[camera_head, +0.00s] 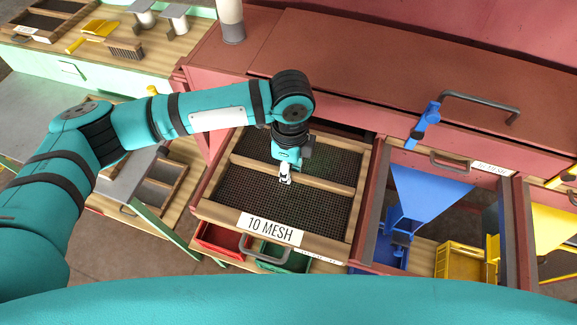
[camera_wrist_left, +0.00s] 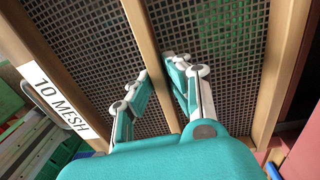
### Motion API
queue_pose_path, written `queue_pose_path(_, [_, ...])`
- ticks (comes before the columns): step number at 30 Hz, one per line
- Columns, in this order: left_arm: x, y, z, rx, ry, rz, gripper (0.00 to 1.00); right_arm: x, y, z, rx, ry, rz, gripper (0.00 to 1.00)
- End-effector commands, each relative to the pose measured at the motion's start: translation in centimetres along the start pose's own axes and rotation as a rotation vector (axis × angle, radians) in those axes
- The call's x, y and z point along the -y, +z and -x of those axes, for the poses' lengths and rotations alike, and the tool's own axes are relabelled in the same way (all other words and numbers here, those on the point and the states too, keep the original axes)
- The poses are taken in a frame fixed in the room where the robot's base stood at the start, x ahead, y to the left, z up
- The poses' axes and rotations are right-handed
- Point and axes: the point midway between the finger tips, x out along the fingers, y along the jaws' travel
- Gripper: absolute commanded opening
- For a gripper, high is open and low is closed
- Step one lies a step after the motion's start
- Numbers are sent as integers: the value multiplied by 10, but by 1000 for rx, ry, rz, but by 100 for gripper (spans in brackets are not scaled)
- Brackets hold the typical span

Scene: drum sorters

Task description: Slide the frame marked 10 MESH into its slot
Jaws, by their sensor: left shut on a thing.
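The frame marked 10 MESH (camera_head: 325,245) is a wooden tray with dark wire mesh, a middle bar and a white label on its front rail. It lies over the red cabinet bay, with its far end by the dark slot (camera_head: 345,132) under the red top. Much of it shows in front of the top; I cannot tell how deep its far end is. My left gripper (camera_head: 285,180) is shut on the frame's middle bar. In the left wrist view its fingers (camera_wrist_left: 158,70) straddle the bar of the frame (camera_wrist_left: 150,50). My right gripper is not in view.
A grey handle (camera_head: 265,250) is below the label. Red (camera_head: 220,238) and green (camera_head: 285,257) bins are underneath. A blue funnel (camera_head: 430,190) and yellow bin (camera_head: 458,262) are to the right. A bench with a brush (camera_head: 125,48) is at upper left.

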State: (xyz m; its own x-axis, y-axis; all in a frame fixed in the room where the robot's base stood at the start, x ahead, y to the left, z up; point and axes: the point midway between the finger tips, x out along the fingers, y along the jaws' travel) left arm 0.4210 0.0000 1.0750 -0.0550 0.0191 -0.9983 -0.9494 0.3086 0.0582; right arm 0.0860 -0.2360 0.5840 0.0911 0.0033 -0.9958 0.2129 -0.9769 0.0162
Motion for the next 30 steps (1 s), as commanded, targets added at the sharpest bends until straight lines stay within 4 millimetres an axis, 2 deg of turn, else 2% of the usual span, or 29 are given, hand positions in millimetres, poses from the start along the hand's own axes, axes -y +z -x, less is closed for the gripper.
queue_pose_path(2, [0, 0, -2, -1, -1, 0, 0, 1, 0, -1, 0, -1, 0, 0])
queue_pose_path(3, [0, 0, -1, -1, -1, 0, 18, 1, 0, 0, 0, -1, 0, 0])
queue_pose_path(9, [0, 0, -2, 0, -1, 0, 41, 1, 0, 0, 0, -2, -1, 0])
queue_pose_path(16, [0, 0, -2, 1, 1, 1, 41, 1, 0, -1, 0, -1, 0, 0])
queue_pose_path(20, [0, 0, 6, -1, -1, 1, 41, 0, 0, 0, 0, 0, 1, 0])
queue_pose_path(23, [1, 0, 21, -1, -3, 1, 41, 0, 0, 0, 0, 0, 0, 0])
queue_pose_path(30, [1, -1, 74, -2, -4, -1, 41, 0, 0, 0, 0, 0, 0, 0])
